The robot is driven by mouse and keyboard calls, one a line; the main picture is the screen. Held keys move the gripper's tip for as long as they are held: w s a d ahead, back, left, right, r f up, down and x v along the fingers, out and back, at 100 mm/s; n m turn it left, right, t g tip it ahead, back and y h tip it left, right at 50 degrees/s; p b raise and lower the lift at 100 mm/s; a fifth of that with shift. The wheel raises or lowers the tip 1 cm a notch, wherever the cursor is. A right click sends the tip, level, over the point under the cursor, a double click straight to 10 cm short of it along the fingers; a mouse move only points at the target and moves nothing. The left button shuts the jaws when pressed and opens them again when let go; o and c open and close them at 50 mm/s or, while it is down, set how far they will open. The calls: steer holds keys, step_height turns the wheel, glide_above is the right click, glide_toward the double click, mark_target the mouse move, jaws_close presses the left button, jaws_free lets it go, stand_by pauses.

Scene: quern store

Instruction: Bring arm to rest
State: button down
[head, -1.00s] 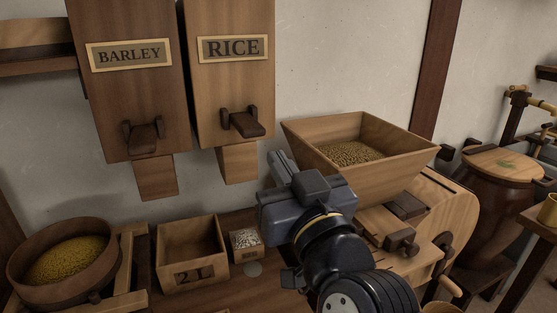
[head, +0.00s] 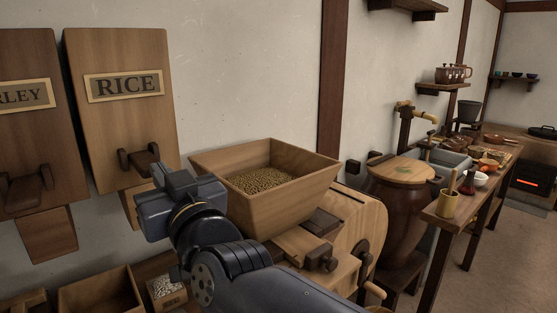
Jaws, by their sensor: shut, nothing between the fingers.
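My gripper (head: 163,186) is in the head view at left of centre. It points up and left, in front of the lower end of the rice dispenser (head: 122,110) and left of the wooden hopper (head: 216,200). It holds nothing and is shut, though its fingertips are small and partly covered by its own body. My arm reaches up to it from the bottom of the picture.
The hopper holds grain (head: 262,178) and sits on a wooden mill (head: 352,232). An open wooden box (head: 100,290) and a small box of white pieces (head: 166,290) stand below the gripper. A lidded barrel (head: 402,200) and a long bench (head: 455,204) stand to the right.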

mark_target(154, 156)
steer(key=w+a+p, duration=0.1)
steer(key=p, duration=0.1)
steer(key=w+r+g+p, duration=0.1)
steer(key=p, duration=0.2)
steer(key=shift+w+a+r+h, duration=0.1)
steer(key=shift+a+r+h, duration=0.15)
steer(key=shift+a+h, duration=0.15)
steer(key=p, duration=0.4)
steer(key=shift+w+a+r+g+h+p, duration=0.2)
steer(key=shift+w+r+g+h+p, duration=0.1)
steer(key=shift+g, duration=0.1)
steer(key=p, duration=0.3)
steer(key=r+g+h+p, duration=0.1)
steer(key=p, duration=0.3)
steer(key=shift+w+a, duration=0.15)
steer(key=shift+a, duration=0.05)
steer(key=r+g+h+p, duration=0.1)
steer(key=p, duration=0.6)
steer(key=shift+r+p, duration=0.3)
steer(key=shift+r, duration=0.1)
steer(key=shift+d, duration=0.2)
